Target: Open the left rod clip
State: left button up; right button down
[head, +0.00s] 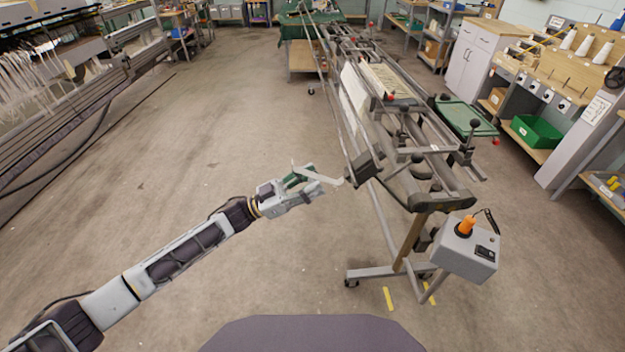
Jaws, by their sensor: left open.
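The long metal warp frame (425,192) runs from the near right toward the back. A dark block (363,168) sits at its near left corner, beside a long thin rail. I cannot tell for sure whether this block is the left rod clip; the clip's state is too small to make out. My left gripper (325,174) reaches in from the left and is open and empty. Its pale fingers spread toward the dark block, and its tips appear just left of the block. I see no contact. My right gripper is not in view.
A grey control box (468,254) with an orange knob stands at the frame's near end. A workbench with a green bin (537,132) is at right. The floor at left is clear.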

pick_arm(q)
jog(key=shift+d+r, duration=0.2)
jog(key=shift+d, duration=0.15)
grip_shut()
